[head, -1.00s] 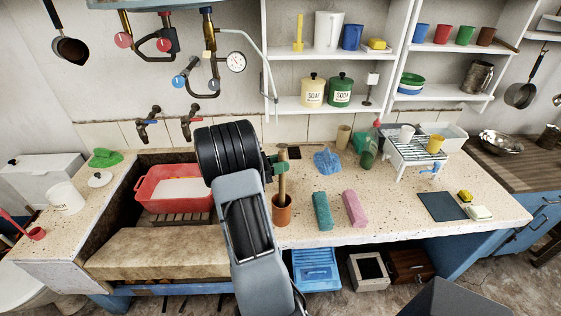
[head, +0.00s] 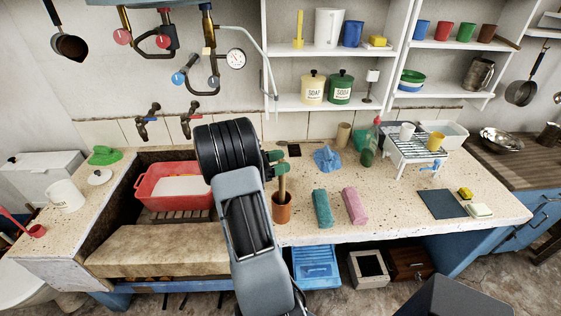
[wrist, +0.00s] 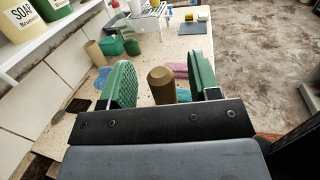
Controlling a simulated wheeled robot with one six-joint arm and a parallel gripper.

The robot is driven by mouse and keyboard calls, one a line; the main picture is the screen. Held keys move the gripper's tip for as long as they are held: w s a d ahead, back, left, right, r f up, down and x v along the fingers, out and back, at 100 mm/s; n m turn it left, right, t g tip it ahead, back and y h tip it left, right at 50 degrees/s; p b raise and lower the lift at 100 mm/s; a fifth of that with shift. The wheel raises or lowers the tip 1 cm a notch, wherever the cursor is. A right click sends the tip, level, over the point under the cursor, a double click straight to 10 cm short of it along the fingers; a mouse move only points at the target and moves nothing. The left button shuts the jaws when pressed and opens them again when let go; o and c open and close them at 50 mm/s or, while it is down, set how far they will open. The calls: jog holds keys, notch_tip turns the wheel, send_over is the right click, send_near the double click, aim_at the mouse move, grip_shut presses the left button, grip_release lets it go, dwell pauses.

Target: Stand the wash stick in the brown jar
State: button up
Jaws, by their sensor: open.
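The brown jar (head: 282,212) stands on the speckled counter near its front edge, to the right of the trough. The wash stick (head: 282,187), a plain wooden rod, stands roughly upright with its lower end inside the jar. My gripper (head: 278,162) is above the jar with its green fingers open. In the wrist view the stick's rounded brown end (wrist: 161,84) lies between the spread fingers, with gaps on both sides. The jar cannot be seen in the wrist view. In the head view the fingers hide the stick's top.
A blue cloth (head: 327,158), a green bottle (head: 369,150) and a white rack (head: 416,150) are behind. A red basin (head: 174,188) sits in the trough at left.

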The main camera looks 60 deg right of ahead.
jog(key=r+b+v, duration=0.1)
jog(key=b+v, duration=0.2)
jog(key=v, duration=1)
jog(key=shift+w+a+f, duration=0.25)
jog(key=shift+f, duration=0.2)
